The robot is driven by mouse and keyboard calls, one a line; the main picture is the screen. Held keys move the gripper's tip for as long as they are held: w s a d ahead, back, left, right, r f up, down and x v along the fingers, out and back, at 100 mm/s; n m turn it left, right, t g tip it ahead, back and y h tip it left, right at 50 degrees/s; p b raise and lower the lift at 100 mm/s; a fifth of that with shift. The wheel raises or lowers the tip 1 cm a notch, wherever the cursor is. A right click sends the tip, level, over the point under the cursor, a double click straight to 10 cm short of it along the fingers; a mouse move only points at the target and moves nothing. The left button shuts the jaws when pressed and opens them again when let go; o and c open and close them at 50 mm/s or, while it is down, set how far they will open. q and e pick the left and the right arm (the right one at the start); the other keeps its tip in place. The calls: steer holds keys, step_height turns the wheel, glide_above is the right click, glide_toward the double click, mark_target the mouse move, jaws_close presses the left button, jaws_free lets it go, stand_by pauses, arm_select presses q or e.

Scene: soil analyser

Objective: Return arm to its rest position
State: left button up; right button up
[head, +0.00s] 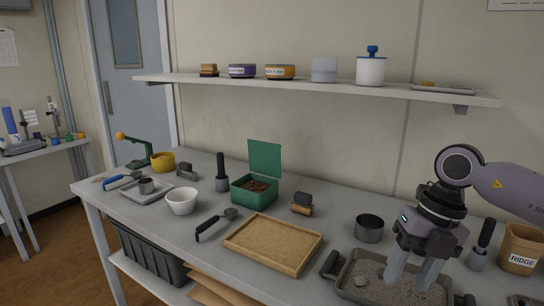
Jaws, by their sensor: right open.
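My right gripper (411,271) points down over the grey tray of soil (366,268) at the lower right of the table. Its two pale fingers are apart, with nothing visible between them. The fingertips are low over the soil; I cannot tell whether they touch it. A small roundish lump (361,281) lies in the soil left of the fingers. My right arm comes in from the right edge. My left gripper is out of view.
The table holds a wooden tray (229,243), a green open box (237,190), a dark metal cup (369,230), a white bowl (182,207) and a RIDGE container (536,240). A shelf (340,87) with containers runs above along the wall.

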steer(key=s+a+m+t+y, duration=0.1)
steer(key=s+a+m+y, duration=0.2)
steer(key=a+y, duration=0.7)
steer(key=s+a+m+t+y, duration=0.1)
steer(key=s+a+m+y, duration=0.15)
steer(key=a+y, duration=0.8)
steer(key=w+d+f+m+t+h+p, duration=0.1)
steer(key=d+f+m+t+h, duration=0.4)
steer(key=m+t, duration=0.4)
steer(key=w+d+f+m+t+h, duration=0.1)
steer(key=d+f+m+t+h, duration=0.1)
steer(key=f+m+t+h, duration=0.65)
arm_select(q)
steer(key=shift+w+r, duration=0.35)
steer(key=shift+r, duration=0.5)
arm_select(e)
steer(key=s+d+f+m+g+h, duration=0.3)
steer(key=s+d+f+m+g, duration=0.1)
steer(key=s+f, duration=0.3)
steer(key=s+d+f+m+g+h, duration=0.4)
steer(key=s+d+f+m, duration=0.1)
steer(key=f, duration=0.5)
steer(key=shift+s+d+m, duration=0.3)
steer(key=shift+s+d, duration=0.6)
steer(key=shift+d, duration=0.15)
